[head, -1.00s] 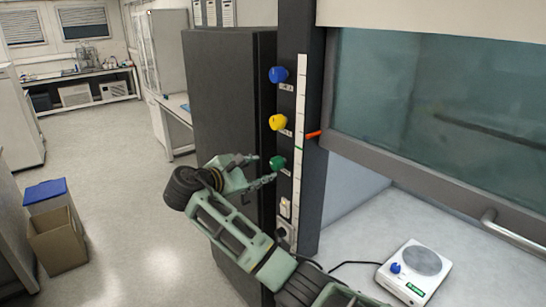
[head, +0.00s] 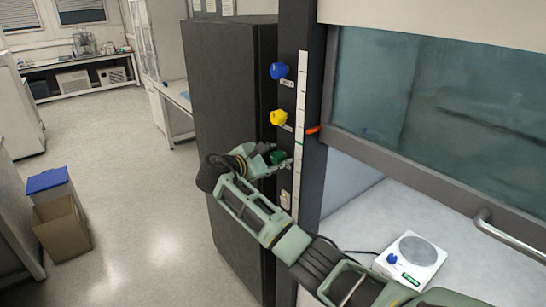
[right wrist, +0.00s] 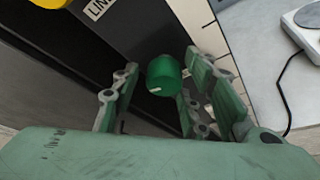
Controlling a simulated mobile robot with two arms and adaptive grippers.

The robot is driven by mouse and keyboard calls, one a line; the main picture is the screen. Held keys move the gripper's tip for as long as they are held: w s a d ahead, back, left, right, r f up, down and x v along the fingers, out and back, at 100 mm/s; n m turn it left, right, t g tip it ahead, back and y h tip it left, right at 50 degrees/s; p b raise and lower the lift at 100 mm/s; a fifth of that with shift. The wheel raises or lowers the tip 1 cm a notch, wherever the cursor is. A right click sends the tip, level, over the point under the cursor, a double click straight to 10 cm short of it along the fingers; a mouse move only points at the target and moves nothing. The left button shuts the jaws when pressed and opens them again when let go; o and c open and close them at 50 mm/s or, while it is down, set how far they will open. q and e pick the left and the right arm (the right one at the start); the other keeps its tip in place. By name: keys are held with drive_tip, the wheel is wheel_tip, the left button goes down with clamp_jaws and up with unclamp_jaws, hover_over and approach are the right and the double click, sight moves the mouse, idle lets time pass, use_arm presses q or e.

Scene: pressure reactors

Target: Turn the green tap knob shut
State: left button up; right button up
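The green tap knob (head: 277,157) is the lowest of the coloured knobs on the dark post. It shows clearly in the right wrist view (right wrist: 164,76), with a small white mark on its face. My right gripper (head: 275,159) is at the knob, its arm coming up from the lower right. Gaps show on both sides of the knob, the wider one on the left. My left gripper is not in view.
A yellow knob (head: 279,117) and a blue knob (head: 278,71) sit above the green one. The fume hood sash (head: 430,120) is on the right, with a white hotplate (head: 411,262) below it. Open floor lies to the left, with a cardboard box (head: 60,230).

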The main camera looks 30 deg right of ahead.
drive_tip(key=shift+r, duration=0.15)
drive_tip(key=c, duration=0.9)
drive_tip(key=shift+o, duration=0.2)
drive_tip(key=shift+d+m+t+b, duration=0.1)
drive_tip(key=shift+m+t+b, duration=0.5)
drive_tip(key=shift+b, duration=0.45)
drive_tip(key=m+b, duration=0.1)
drive_tip(key=b, duration=0.2)
drive_tip(key=m+t+h+b, duration=0.1)
drive_tip(key=m+b, duration=0.1)
drive_tip(key=b, duration=0.1)
drive_tip(key=f+m+b, duration=0.1)
drive_tip(key=m+b, duration=0.1)
drive_tip(key=b, duration=0.1)
drive_tip(key=shift+s+f+t+h+b, duration=0.1)
drive_tip(key=shift+s+t+h+b, duration=0.2)
drive_tip(key=shift+t, duration=0.1)
drive_tip(key=m+h+b, duration=0.1)
drive_tip(key=m+b, duration=0.2)
drive_tip(key=b, duration=0.4)
drive_tip(key=m+h+b, duration=0.1)
drive_tip(key=m+b, duration=0.3)
drive_tip(key=b, duration=0.3)
drive_tip(key=shift+f+h, duration=0.15)
drive_tip(key=shift+h, duration=0.25)
drive_tip(key=shift+r+m+h+b, duration=0.2)
drive_tip(key=shift+m+h+b, duration=0.1)
drive_tip(key=shift+m+b, duration=0.65)
